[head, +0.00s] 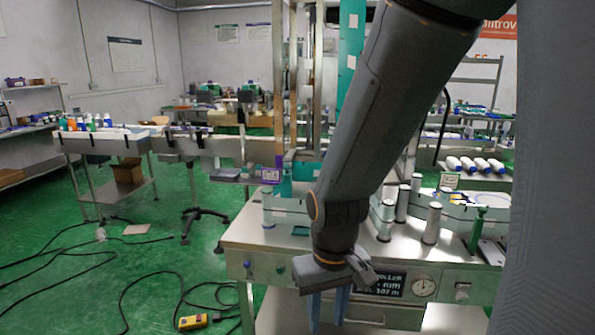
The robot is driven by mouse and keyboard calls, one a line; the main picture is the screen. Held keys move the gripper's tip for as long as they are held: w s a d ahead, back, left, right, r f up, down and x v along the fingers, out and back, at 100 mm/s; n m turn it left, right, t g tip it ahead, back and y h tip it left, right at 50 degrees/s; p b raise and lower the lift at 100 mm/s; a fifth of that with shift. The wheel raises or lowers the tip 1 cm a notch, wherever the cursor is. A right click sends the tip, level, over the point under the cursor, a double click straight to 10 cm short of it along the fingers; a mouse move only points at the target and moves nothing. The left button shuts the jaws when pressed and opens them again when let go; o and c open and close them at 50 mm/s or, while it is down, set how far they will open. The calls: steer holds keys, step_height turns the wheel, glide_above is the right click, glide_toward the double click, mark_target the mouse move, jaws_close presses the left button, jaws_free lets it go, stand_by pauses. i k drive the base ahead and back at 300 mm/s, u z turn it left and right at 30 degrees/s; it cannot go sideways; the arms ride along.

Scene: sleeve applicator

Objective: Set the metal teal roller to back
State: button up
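Several upright metal rollers stand on the right part of the sleeve machine's steel top. One (432,222) is at the front, one (403,203) is behind it, and another (385,219) is just right of my arm. My gripper (328,314) points down in front of the machine's front panel, left of and below the rollers. Its two blue fingers are apart with nothing visible between them, and their tips are near the picture's bottom edge. My forearm hides the middle of the machine.
The machine's top (262,236) carries teal and grey housings. A green stand (478,228) is at its right. The front panel has a black display (388,283) and a dial gauge (424,286). A yellow control box (193,322) and cables lie on the green floor at left.

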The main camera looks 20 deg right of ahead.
mark_target(286, 175)
steer(key=u, duration=0.9)
steer(key=i, duration=0.7)
steer(key=z, duration=2.05)
